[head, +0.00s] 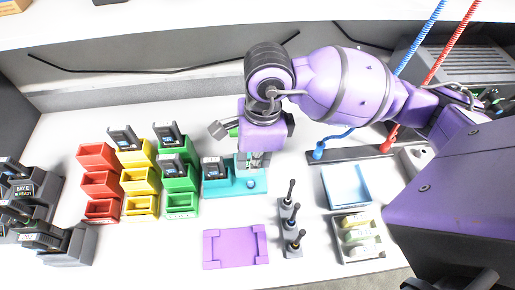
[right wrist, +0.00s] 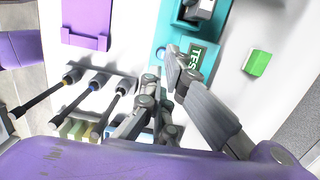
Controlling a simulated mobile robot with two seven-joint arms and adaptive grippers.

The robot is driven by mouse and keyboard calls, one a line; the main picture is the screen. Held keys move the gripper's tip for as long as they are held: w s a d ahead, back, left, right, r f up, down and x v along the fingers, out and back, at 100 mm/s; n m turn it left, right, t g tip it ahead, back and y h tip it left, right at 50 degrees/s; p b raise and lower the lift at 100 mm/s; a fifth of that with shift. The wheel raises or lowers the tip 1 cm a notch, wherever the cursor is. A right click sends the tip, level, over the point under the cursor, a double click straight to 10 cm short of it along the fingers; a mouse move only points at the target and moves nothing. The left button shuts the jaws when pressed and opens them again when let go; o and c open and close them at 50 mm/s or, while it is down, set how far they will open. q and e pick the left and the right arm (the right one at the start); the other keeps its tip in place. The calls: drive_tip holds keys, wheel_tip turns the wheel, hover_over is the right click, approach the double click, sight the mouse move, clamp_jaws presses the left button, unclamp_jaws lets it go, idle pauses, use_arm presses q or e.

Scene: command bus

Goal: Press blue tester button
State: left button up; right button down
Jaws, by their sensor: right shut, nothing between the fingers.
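The teal tester (head: 222,190) stands in the middle of the table in the head view, with a dark handheld device (head: 213,168) upright on its left part. Its round blue button (head: 251,183) shows near the tester's front right corner. My right gripper (head: 254,168) points down over the tester's right part, just behind the button. In the right wrist view the tester (right wrist: 173,30) carries a dark label, partly covered by a finger. My right gripper also shows there (right wrist: 163,70), shut and empty. I cannot tell whether it touches the tester. My left gripper is out of view.
Red, yellow and green bins (head: 139,181) stand left of the tester, some with devices. A purple tray (head: 235,247), a dark holder with several screwdrivers (head: 291,228) and a light blue tray (head: 346,187) lie around it. Coiled blue and red cords (head: 403,105) hang at the right.

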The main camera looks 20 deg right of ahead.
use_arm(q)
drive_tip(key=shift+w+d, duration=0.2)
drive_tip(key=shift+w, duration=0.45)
use_arm(e)
drive_tip(key=r, duration=0.4)
drive_tip(key=w+r, duration=0.1)
drive_tip(key=shift+d+r, duration=0.4)
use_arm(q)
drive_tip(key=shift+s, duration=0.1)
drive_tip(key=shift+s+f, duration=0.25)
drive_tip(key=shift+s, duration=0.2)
use_arm(e)
drive_tip(key=shift+s+f, duration=0.1)
